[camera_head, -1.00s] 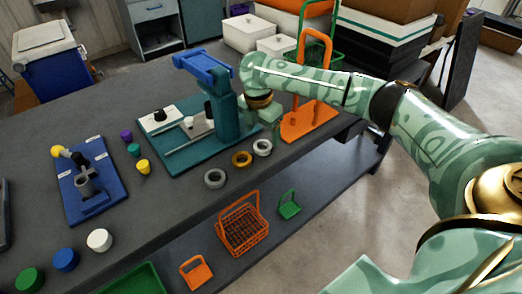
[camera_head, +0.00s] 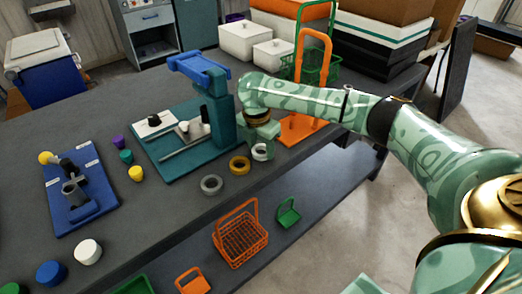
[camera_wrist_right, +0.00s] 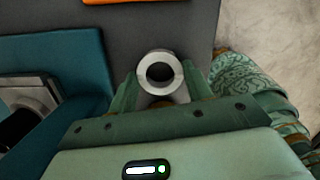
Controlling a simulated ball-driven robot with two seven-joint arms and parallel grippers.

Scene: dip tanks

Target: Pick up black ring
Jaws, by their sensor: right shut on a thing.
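I see no clearly black ring. A silver-white ring (camera_head: 260,155) is at the right end of a short row on the dark bench, and it also shows in the right wrist view (camera_wrist_right: 160,57). My right gripper (camera_head: 262,138) is down at this ring, with its fingers on either side, shut on it. The ring appears to be at bench level; I cannot tell whether it is lifted. A gold ring (camera_head: 240,158) and a grey ring (camera_head: 203,185) lie to its left. My left gripper is not in view.
A teal press (camera_head: 222,120) on its base plate stands close left of my right gripper. An orange handled stand (camera_head: 298,128) is behind it to the right. An orange basket (camera_head: 240,240) sits on the lower shelf. The bench edge is close in front.

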